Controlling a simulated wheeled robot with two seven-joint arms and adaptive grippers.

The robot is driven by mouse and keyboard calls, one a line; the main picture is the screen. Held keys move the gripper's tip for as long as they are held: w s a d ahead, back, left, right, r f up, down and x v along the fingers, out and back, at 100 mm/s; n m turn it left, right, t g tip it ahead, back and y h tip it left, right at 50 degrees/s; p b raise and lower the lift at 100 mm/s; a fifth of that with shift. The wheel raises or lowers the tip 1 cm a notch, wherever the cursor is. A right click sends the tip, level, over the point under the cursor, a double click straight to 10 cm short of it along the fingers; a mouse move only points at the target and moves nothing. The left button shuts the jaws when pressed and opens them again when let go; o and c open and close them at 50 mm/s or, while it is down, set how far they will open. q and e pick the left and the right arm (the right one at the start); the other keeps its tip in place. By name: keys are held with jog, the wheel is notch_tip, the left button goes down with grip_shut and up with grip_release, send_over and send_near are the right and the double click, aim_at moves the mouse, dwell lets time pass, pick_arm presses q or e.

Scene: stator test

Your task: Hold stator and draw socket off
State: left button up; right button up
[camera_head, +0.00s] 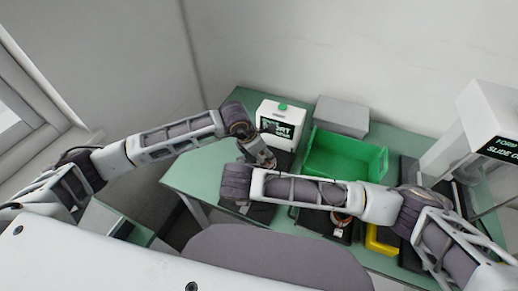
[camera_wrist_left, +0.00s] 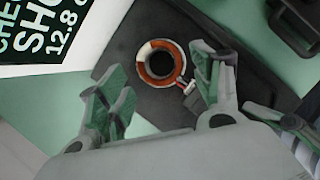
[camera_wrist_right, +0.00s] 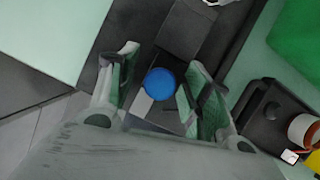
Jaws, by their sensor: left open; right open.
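A stator (camera_wrist_left: 144,67), an orange and white ring with a dark centre, lies on a black mat in the left wrist view. A small pale and reddish connector (camera_wrist_left: 188,86) sits at its lower right edge. My left gripper (camera_wrist_left: 165,85) is open, its fingers either side of the stator without visible contact; it also shows in the head view (camera_head: 266,160). My right gripper (camera_wrist_right: 162,68) is open around a round blue cap (camera_wrist_right: 159,82) above a grey block. I cannot tell whether this is the socket. My right forearm hides that gripper in the head view.
A second stator (camera_head: 341,219) and a yellow piece (camera_head: 380,241) lie right. A white machine (camera_head: 490,110) stands far right.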

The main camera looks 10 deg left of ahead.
aim_at(266, 159)
pick_arm(q)
jog(key=shift+x, duration=2.5)
jog(key=c, duration=1.1)
pick_arm(e)
jog(key=shift+c, duration=0.2)
pick_arm(q)
jog(key=shift+o, duration=0.2)
pick_arm(e)
jog(key=c, duration=1)
pick_arm(q)
jog(key=shift+a+f, duration=0.15)
pick_arm(e)
jog(key=shift+s+a, duration=0.2)
jog(key=shift+s, duration=1.2)
jog(key=o, duration=1)
pick_arm(q)
jog(key=shift+s, duration=0.1)
pick_arm(e)
jog(key=shift+o, duration=0.2)
jog(key=shift+r, duration=0.1)
